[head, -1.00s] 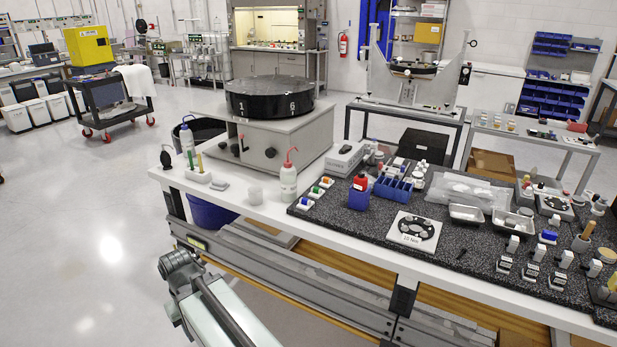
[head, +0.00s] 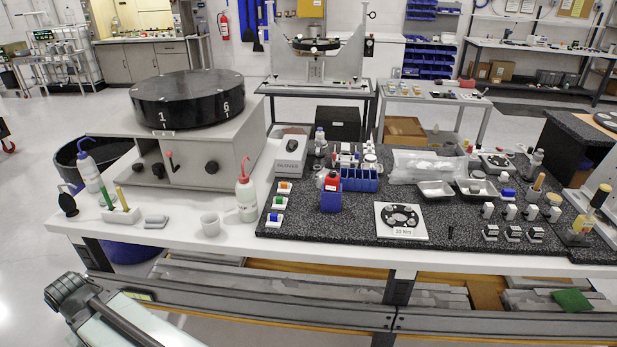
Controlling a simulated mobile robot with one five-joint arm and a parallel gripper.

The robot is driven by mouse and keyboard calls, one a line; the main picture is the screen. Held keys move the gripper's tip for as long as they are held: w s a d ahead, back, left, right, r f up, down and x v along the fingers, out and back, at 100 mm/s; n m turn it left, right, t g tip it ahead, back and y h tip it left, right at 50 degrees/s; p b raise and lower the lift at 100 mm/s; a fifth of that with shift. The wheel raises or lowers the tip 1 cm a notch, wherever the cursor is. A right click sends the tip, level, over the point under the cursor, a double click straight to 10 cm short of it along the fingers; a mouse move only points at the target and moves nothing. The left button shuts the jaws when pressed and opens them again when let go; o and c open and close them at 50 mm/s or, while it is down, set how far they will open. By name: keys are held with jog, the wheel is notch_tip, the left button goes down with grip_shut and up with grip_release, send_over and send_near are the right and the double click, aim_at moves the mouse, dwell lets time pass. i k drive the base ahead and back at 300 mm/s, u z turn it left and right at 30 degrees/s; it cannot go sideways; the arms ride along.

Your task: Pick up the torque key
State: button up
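I cannot single out the torque key with certainty. A small dark piece (head: 450,232) lies on the speckled black mat, just right of a white plate (head: 385,233) labelled "10 Nm" that bears a black ring with holes (head: 400,212). The piece is too small to make out its shape. Part of my own arm shows at the lower left, in front of the bench and well away from the plate. My gripper's fingers are not in view.
The white bench (head: 180,238) holds a red-capped blue bottle (head: 331,195), a wash bottle (head: 246,195), a white cup (head: 210,224), metal trays (head: 436,190) and several small labelled blocks at the right. A big black drum (head: 187,100) stands at the back left. The mat's front strip is mostly clear.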

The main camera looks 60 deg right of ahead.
aim_at(332, 184)
jog(key=u, duration=0.05)
jog(key=i, duration=0.45)
jog(key=z, duration=0.6)
jog(key=k, duration=0.9)
jog(key=z, duration=0.2)
jog(key=i, duration=0.9)
jog(key=u, duration=0.1)
